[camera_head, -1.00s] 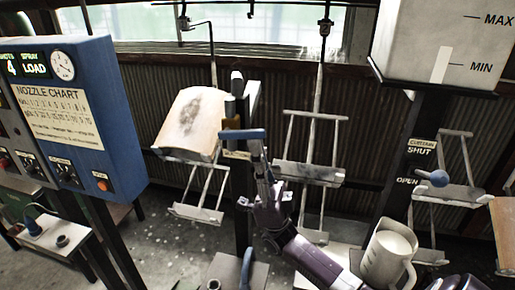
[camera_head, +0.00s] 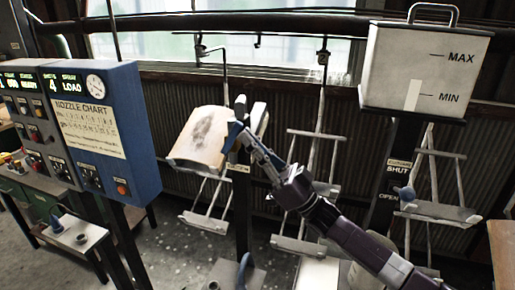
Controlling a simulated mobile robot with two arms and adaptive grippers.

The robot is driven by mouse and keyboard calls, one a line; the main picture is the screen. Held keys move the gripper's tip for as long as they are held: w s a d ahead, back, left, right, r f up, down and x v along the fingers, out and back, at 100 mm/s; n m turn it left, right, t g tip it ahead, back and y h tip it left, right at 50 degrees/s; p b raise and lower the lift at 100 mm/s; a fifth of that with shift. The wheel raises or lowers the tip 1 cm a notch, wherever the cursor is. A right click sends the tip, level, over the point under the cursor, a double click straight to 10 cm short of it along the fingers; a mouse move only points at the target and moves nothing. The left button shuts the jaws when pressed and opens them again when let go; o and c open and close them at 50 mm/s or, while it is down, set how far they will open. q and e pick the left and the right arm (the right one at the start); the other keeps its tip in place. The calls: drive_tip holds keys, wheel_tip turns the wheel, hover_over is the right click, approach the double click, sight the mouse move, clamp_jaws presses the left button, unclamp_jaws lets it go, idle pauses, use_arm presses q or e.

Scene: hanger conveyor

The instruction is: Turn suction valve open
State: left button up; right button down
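The suction valve's blue lever (camera_head: 233,137) is on the dark post in the middle of the head view, above a small pale label (camera_head: 238,168) too small to read. The lever looks tilted, with part of it hidden by my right gripper. My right gripper (camera_head: 246,138) reaches up from the lower right, with its fingers at the lever, touching it or very close. Whether its fingers are closed on the lever is unclear. My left gripper is out of view.
A curved tan panel (camera_head: 200,138) hangs just left and behind. A blue control box (camera_head: 105,125) stands left. A white tank (camera_head: 425,68) and a blue-knobbed curtain valve (camera_head: 405,193), marked SHUT and OPEN, are right. Empty hanging racks (camera_head: 309,190) are behind my arm.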

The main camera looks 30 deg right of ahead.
sight(240, 128)
drive_tip(key=x, duration=0.3)
drive_tip(key=shift+r+b, duration=0.2)
drive_tip(key=shift+b, duration=0.1)
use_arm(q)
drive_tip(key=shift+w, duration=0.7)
use_arm(e)
drive_tip(key=shift+r, duration=0.1)
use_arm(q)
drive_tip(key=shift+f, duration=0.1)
use_arm(e)
drive_tip(key=shift+w, duration=0.1)
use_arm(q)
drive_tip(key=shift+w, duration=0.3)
use_arm(e)
drive_tip(key=shift+a+h, duration=0.1)
drive_tip(key=shift+h, duration=0.2)
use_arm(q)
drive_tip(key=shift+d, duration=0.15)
